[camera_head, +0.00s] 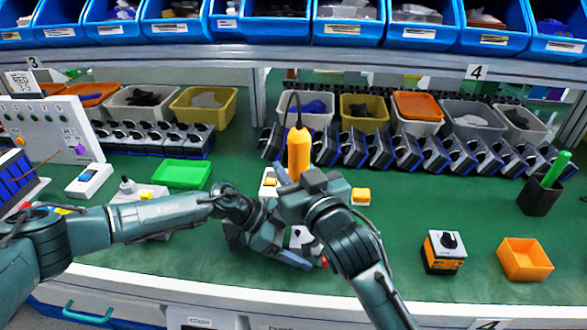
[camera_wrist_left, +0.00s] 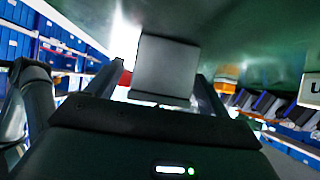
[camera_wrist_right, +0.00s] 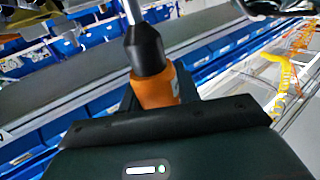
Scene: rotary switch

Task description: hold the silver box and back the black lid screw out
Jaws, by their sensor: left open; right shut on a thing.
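My right gripper (camera_head: 302,180) is shut on an orange screwdriver (camera_head: 299,152), which stands about upright with a black cable at its top. The right wrist view shows its orange body (camera_wrist_right: 158,90), black collar and metal shaft. My left gripper (camera_head: 284,248) is open, low over the bench front. In the left wrist view the plain grey face of the silver box (camera_wrist_left: 165,66) is between its two fingers; whether they touch it I cannot tell. In the head view only a small light part of the box (camera_head: 300,235) shows beneath my right arm. The screwdriver's tip and lid screw are hidden.
An orange-and-black rotary switch (camera_head: 444,252) and an empty orange bin (camera_head: 525,259) stand to the right. A black holder (camera_head: 540,195) with a green tool is farther right. A green tray (camera_head: 182,174) lies left. Bins line the back; green bench around the switch is clear.

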